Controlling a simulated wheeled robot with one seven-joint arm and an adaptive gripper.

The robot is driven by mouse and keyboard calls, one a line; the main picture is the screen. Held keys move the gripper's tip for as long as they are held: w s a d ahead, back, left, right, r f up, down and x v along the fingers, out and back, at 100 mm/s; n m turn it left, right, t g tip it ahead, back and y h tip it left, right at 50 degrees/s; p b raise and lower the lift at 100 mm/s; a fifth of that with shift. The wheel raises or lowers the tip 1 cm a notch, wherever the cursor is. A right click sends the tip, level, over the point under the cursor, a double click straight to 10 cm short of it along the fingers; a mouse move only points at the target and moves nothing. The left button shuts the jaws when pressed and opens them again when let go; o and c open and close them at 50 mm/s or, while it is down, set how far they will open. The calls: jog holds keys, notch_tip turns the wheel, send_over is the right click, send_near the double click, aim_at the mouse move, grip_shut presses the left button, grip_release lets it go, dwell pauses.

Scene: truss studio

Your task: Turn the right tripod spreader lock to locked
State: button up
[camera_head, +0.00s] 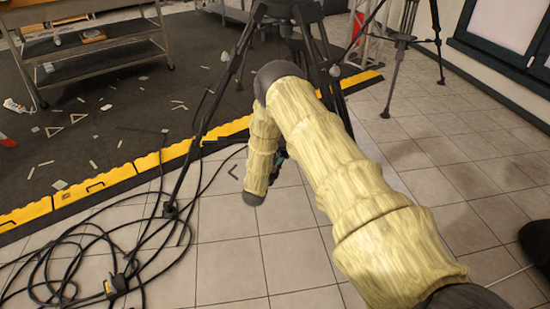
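A black tripod (436,42) stands at the upper right on the tiles, its top cut off by the frame edge. Its spreader (403,39) shows as a small joint between the legs; the lock's setting is too small to tell. My arm, in a pale yellow cover, reaches up the middle and folds down. A small dark part of my gripper (279,158) shows between the arm links; its fingers are hidden, so its opening cannot be told.
Black cables (75,262) lie tangled on the tiles at lower left. A yellow-edged dark mat (110,178) carries scattered scraps and a metal cart (95,48). A dark round object (536,240) is at the right edge. Tiles right of my arm are mostly clear.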

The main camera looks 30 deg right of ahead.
dwell(0.3)
jog(key=v, duration=1.2)
dwell(0.3)
jog(key=s+a+f+n+g+y, duration=0.3)
jog(key=s+a+f+n+y, duration=0.85)
jog(key=s, duration=0.55)
jog(key=s+a+f+n+g+y, duration=0.1)
jog(key=s+a+n+g, duration=0.2)
jog(key=s, duration=0.7)
jog(key=s+a+f+n+g+y, duration=0.1)
jog(key=s+a+n+g, duration=0.1)
jog(key=s+n, duration=0.55)
jog(key=s+a+f+n+g+y, duration=0.1)
jog(key=s+a+n+g, duration=0.15)
jog(key=s, duration=0.85)
notch_tip(320, 180, up, 30)
jog(key=p, duration=2.9)
